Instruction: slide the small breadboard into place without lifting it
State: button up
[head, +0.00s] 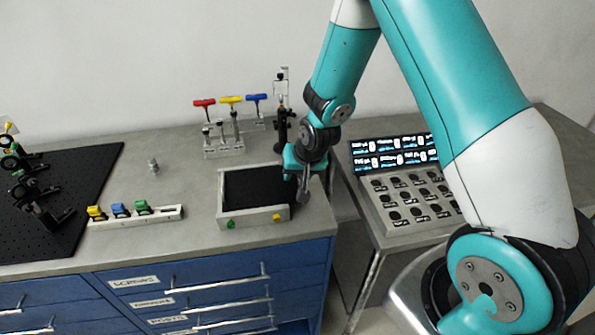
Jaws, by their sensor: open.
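A dark flat panel, which looks like the small breadboard (258,186), lies flat inside a light grey frame (253,217) near the front edge of the bench. The frame has a green knob and a yellow knob on its front face. My gripper (303,194) is open and points down at the panel's right side, by the frame's right wall. The picture is too small to tell whether the fingers touch the panel or the frame. My gripper and wrist hide part of the right edge.
A large black breadboard (80,172) with optics stands at the left. A rail (160,217) holds yellow, blue and green parts. A rack (224,148) with coloured T-handle tools is behind. A control console (408,205) stands right, across a gap. Blue drawers (205,290) are below.

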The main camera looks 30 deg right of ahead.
grip_shut()
jog(key=shift+r, duration=0.1)
dwell(1.2)
